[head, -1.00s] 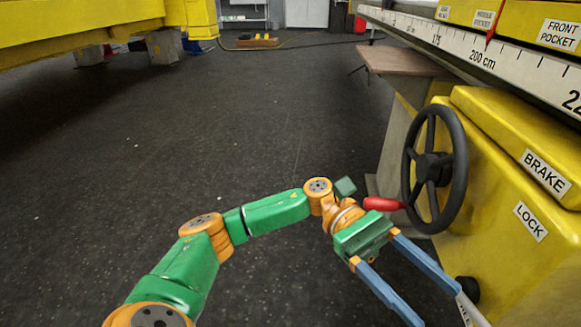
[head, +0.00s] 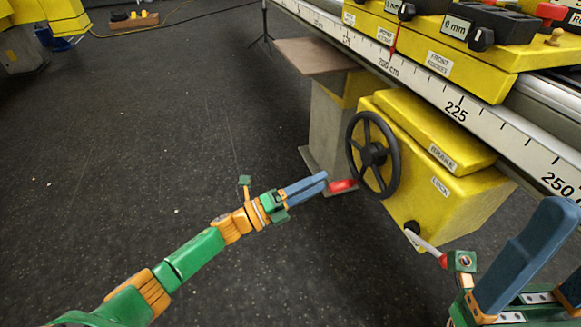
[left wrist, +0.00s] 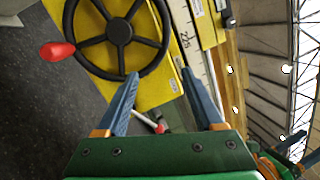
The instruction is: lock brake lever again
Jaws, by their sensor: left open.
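The brake lever (head: 428,245) is a pale rod with a red end, sloping down to the right from a black pivot on the yellow brake box (head: 450,205). My left gripper (head: 325,182) is open and empty, left of the handwheel, with its fingertips near the wheel's red handle in the head view. The left wrist view shows the lever (left wrist: 150,121) between the spread fingers, beyond them. My right gripper (head: 570,245) is at the lower right of the head view, close to the lever's red end, partly cut off. Its fingers look apart; contact with the lever cannot be told.
The black handwheel (head: 373,155) with its red handle (head: 342,186) stands out from the box's left side. Above runs a ruler rail (head: 400,80) with yellow labelled blocks. A stone-coloured pedestal (head: 335,125) stands behind the wheel.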

